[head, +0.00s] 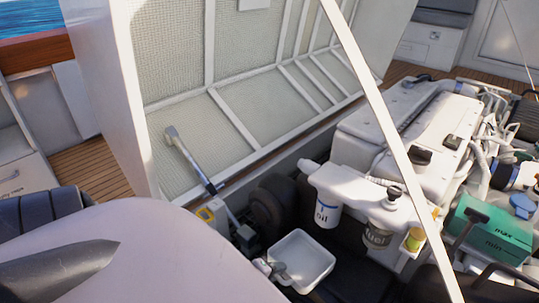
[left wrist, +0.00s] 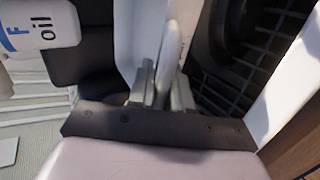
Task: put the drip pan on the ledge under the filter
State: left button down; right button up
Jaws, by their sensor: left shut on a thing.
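The drip pan (head: 303,258) is a shallow white tray, low in the engine bay. My left gripper (head: 277,271) is shut on the pan's left side. The left wrist view shows the gripper fingers (left wrist: 164,88) close up, with the white pan (left wrist: 135,35) between and beyond them. The white filter marked "oil" (head: 327,213) hangs to the upper right of the pan; it also shows in the left wrist view (left wrist: 42,22). The dark area (head: 345,270) below the filter is too dim to tell the ledge clearly. My right gripper is not in view.
The raised hatch (head: 225,110) stands behind. A thin white bar (head: 385,120) crosses diagonally in front of the engine (head: 400,130). A grey lever-like bar (head: 190,160) leans by the hatch. A dark ribbed part (left wrist: 250,50) is close to the gripper at right in the wrist view.

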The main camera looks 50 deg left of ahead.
aim_at(302, 255)
pick_arm(q)
jog(key=w+b, duration=0.2)
jog(key=shift+w+a+f, duration=0.15)
jog(key=shift+w+f, duration=0.25)
jog(key=shift+w+a+f+b, duration=0.15)
jog(key=shift+w+b, duration=0.15)
jog(key=shift+w, duration=0.3)
jog(key=shift+w+a+f+b, duration=0.1)
jog(key=shift+w+b, duration=0.2)
jog(key=shift+w, duration=0.3)
jog(key=shift+w+f+b, duration=0.25)
jog(key=shift+w+b, duration=0.2)
jog(key=shift+w, duration=0.75)
jog(key=shift+w+a+f, duration=0.15)
jog(key=shift+w+f, duration=0.05)
jog(key=shift+w, duration=0.7)
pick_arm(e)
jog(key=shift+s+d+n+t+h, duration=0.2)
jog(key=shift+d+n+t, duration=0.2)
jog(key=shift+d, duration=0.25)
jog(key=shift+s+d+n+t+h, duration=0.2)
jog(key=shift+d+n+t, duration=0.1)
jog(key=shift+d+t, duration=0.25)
pick_arm(q)
jog(key=shift+f, duration=0.35)
jog(key=c, duration=1)
grip_release()
jog(key=shift+o, duration=0.2)
jog(key=shift+s, duration=0.15)
